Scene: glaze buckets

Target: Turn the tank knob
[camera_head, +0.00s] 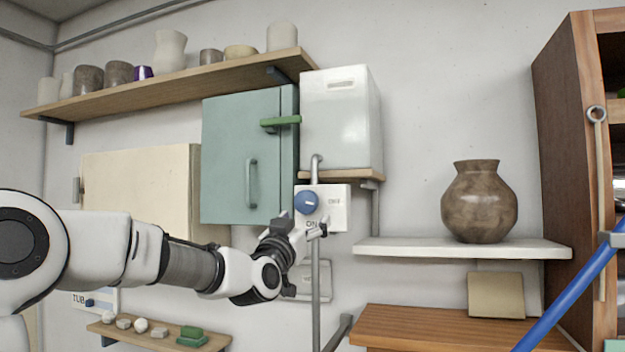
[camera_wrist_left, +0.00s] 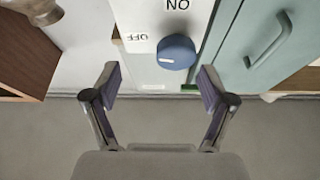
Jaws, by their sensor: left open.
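The tank knob (camera_head: 307,203) is a round blue dial with a white pointer line, on a white switch plate (camera_head: 339,209) marked ON and OFF. It sits below the white tank (camera_head: 341,120). My left gripper (camera_head: 304,228) is open just in front of and below the knob. In the left wrist view the knob (camera_wrist_left: 176,52) lies ahead of the open fingers (camera_wrist_left: 158,85), between their lines and apart from them. Its pointer is near level in that view, toward the OFF side. My right gripper is not in view.
A teal cabinet (camera_head: 232,160) with a handle stands left of the knob. A grey pipe (camera_head: 316,300) runs down below it. A white shelf (camera_head: 461,248) with a brown vase (camera_head: 479,202) is at right. A blue bar (camera_head: 575,295) crosses the lower right.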

